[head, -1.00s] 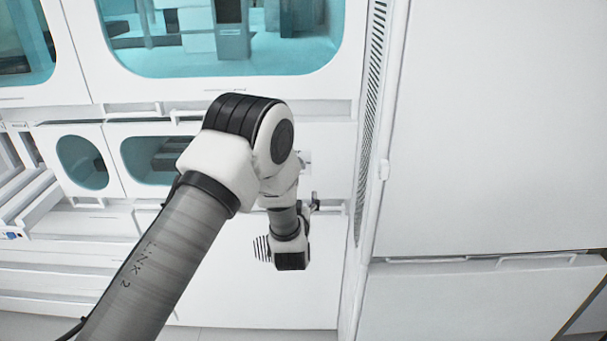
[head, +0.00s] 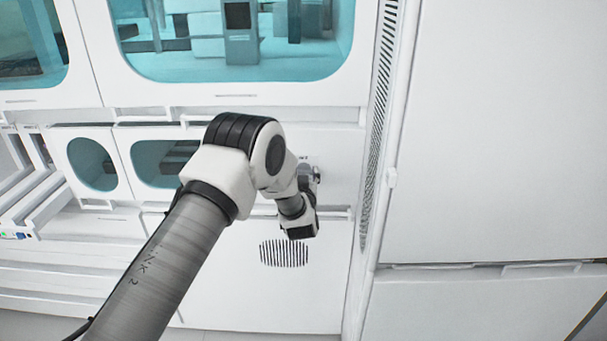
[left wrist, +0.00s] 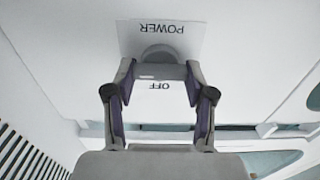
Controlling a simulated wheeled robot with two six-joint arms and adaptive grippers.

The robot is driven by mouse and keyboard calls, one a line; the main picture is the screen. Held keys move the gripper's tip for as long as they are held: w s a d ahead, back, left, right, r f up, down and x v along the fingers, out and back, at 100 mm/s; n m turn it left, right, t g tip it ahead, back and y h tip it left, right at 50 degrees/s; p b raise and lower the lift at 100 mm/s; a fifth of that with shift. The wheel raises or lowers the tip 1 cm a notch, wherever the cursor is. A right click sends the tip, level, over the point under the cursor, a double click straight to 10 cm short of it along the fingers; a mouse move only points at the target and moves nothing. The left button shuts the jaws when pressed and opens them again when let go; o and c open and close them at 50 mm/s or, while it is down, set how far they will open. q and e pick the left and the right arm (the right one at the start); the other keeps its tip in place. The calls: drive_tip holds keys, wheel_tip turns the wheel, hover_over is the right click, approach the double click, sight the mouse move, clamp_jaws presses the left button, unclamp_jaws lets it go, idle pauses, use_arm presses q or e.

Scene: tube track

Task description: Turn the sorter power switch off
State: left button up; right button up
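The power switch (left wrist: 158,55) shows in the left wrist view as a round grey knob with a light grey bar on a white plate (left wrist: 190,38). The plate reads POWER and OFF, upside down in this view. My left gripper (left wrist: 160,78) has its two fingers apart, one at each end of the bar. I cannot tell whether they touch it. In the head view my left gripper (head: 315,173) is at the white front panel, partly hidden by my arm, and the switch is mostly hidden behind it. My right gripper is not in view.
A slotted vent (head: 284,254) lies below the switch on the white panel. A vertical post with a vent strip (head: 375,130) stands to the right, beside a large white cabinet (head: 500,130). Teal windows (head: 240,65) are above.

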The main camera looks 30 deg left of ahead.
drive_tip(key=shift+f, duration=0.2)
use_arm(q)
drive_tip(key=n+b, duration=0.3)
drive_tip(key=shift+a+f, duration=0.1)
drive_tip(key=shift+f, duration=0.1)
use_arm(e)
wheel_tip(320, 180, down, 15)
drive_tip(key=b, duration=1.2)
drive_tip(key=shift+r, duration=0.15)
use_arm(q)
drive_tip(key=shift+s+a+f+n+b, duration=0.1)
drive_tip(key=shift+n+b, duration=1)
drive_tip(key=shift+n, duration=6.4)
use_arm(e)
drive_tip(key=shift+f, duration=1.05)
use_arm(q)
drive_tip(key=o, duration=1.1)
drive_tip(key=shift+o, duration=0.3)
